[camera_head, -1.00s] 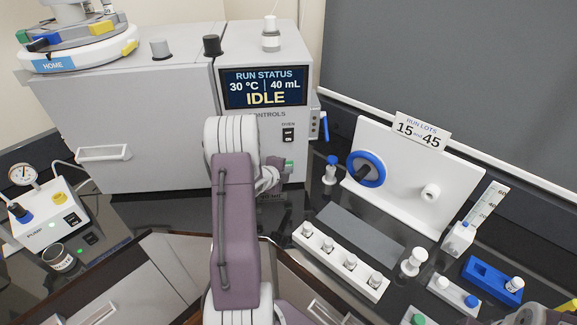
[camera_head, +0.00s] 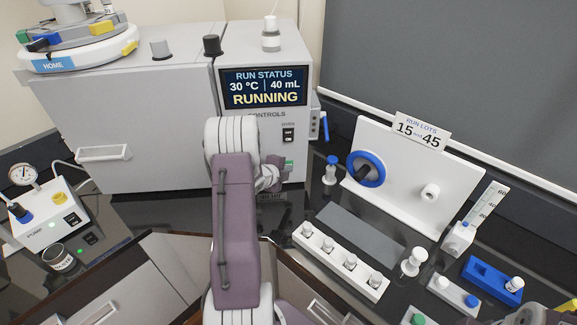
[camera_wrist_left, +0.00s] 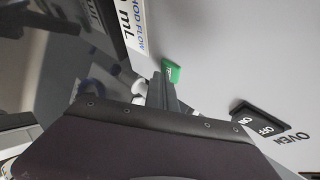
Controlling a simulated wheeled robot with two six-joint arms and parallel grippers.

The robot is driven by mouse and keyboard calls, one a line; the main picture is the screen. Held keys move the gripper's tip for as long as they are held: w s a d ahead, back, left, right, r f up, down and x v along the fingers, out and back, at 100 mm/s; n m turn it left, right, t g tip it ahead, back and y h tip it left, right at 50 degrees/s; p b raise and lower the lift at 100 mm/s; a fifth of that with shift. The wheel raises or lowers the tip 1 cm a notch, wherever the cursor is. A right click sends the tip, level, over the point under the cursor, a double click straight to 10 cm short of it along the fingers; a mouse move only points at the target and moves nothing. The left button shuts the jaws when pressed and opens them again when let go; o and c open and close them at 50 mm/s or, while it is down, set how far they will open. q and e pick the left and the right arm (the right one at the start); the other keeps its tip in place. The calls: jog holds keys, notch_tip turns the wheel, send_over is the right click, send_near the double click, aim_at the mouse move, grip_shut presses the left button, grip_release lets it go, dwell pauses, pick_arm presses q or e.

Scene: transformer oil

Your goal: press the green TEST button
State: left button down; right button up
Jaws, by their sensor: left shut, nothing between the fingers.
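The green TEST button (camera_head: 289,163) sits low on the front of the grey control unit, partly behind my left gripper in the head view. It also shows in the left wrist view (camera_wrist_left: 171,71), directly at the fingertips. My left gripper (camera_head: 275,175) is shut and empty, with its fingertips (camera_wrist_left: 167,84) touching or very close to the button; the exact contact is hidden. The screen (camera_head: 264,87) above reads RUN STATUS, 30 °C, 40 mL, RUNNING.
The black OVEN switch (camera_head: 288,135) is above the button; it also shows in the left wrist view (camera_wrist_left: 259,118). A white vial rack (camera_head: 336,262) and a white panel with a blue wheel (camera_head: 367,169) stand to the right. A pump box (camera_head: 52,216) is at the left.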

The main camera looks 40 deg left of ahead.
pick_arm(q)
jog(key=shift+s+d, duration=0.1)
jog(key=shift+s+d+b, duration=0.4)
jog(key=shift+s+d, duration=0.05)
jog(key=s+d+b, duration=0.1)
jog(key=s, duration=0.1)
jog(key=s+d+b, duration=0.1)
jog(key=d, duration=0.1)
jog(key=shift+s+d, duration=0.2)
jog(key=shift+s, duration=0.15)
dwell(0.7)
